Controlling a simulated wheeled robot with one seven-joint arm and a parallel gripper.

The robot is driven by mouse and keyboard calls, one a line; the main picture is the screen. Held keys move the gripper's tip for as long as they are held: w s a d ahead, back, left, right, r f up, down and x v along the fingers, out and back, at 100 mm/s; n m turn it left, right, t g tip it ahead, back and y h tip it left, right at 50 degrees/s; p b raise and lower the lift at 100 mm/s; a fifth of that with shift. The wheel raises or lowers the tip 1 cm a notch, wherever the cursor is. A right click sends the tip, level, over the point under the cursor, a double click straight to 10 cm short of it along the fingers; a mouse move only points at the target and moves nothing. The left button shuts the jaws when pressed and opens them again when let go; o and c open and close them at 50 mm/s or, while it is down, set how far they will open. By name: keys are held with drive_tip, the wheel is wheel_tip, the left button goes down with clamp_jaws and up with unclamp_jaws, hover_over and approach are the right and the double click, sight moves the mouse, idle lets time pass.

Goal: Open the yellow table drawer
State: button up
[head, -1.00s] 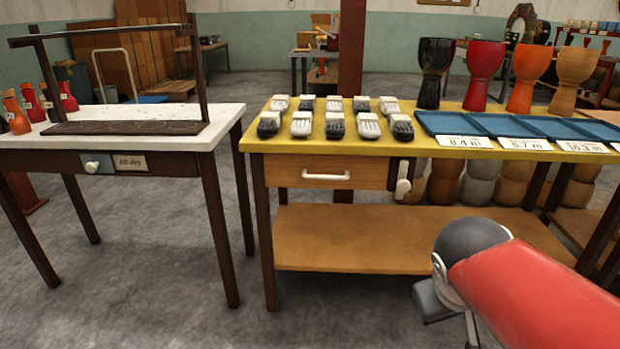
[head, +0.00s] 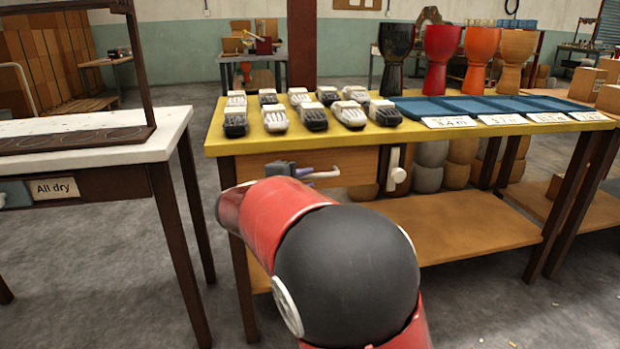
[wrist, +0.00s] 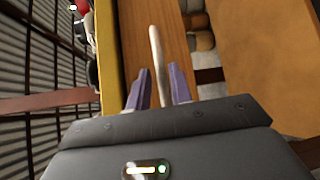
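The yellow-topped table (head: 228,142) stands ahead in the head view. Its wooden drawer (head: 358,163) looks closed under the top and has a white bar handle (head: 328,174). My gripper (head: 306,171) is at the drawer front by the handle, partly hidden behind my red and black arm. In the wrist view, the pale handle (wrist: 157,62) runs between the two purple fingers of my gripper (wrist: 158,88). The fingers are apart, with gaps visible on both sides of the handle. The drawer front (wrist: 174,40) lies behind them.
A white lever (head: 396,170) is mounted right of the drawer. Several black and white brush-like items (head: 313,116), blue trays (head: 450,106) and goblet drums (head: 441,60) stand on the tabletop. A white-topped table (head: 150,140) is at left, with a floor gap between. A lower shelf (head: 470,228) lies below.

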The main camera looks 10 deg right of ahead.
sight(312, 177)
drive_tip(key=shift+x, duration=1.95)
drive_tip(key=shift+s, duration=0.1)
clamp_jaws()
